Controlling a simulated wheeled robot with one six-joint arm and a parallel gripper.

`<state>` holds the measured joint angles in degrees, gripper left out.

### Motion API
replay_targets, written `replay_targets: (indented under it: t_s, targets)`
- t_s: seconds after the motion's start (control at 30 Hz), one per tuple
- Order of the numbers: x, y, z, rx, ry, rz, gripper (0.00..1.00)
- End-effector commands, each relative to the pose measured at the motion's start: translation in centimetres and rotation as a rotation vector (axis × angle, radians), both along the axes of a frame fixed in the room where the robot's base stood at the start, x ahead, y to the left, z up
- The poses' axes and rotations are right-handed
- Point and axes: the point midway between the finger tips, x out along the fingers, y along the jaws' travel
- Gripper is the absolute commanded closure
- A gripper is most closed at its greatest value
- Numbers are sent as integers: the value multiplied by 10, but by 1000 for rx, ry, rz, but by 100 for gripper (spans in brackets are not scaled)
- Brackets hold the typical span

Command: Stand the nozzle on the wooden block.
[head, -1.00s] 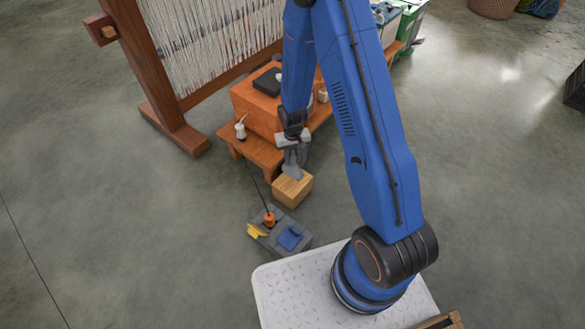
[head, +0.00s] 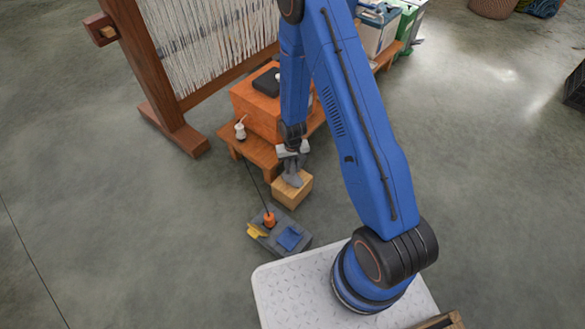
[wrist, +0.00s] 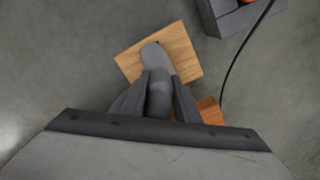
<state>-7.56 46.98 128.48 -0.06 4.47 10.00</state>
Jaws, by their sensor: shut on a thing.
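The nozzle (wrist: 155,60) is a grey piece with a rounded, wider end. My gripper (wrist: 160,82) is shut on it, with a finger on either side in the wrist view. In the head view my gripper (head: 292,165) is at the wooden block, and the nozzle (head: 294,180) shows over the block's top. The wooden block (head: 292,193) is light brown and stands on the floor; it also shows in the wrist view (wrist: 183,50), behind the nozzle. I cannot tell whether the nozzle touches the block.
A grey tool box (head: 284,238) with an orange item, a blue patch and a yellow piece sits in front of the block. A low wooden bench (head: 258,150) carrying an orange box (head: 255,112) stands behind. A loom (head: 172,110) is at left.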

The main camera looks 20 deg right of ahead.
Motion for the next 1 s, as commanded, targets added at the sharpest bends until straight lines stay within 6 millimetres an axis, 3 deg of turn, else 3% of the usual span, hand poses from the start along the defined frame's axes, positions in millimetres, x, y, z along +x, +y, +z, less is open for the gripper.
replay_targets:
  t_s: [0.1, 0.13, 0.2, 0.63, 1.0]
  targets:
    - [0, 0, -2, 0, 0, 0, 100]
    - [0, 0, -2, 0, 0, 0, 67]
    - [0, 0, -2, 0, 0, 0, 53]
    - [0, 0, 5, 0, -1, 0, 53]
    - [1, 0, 55, 1, -3, 0, 53]
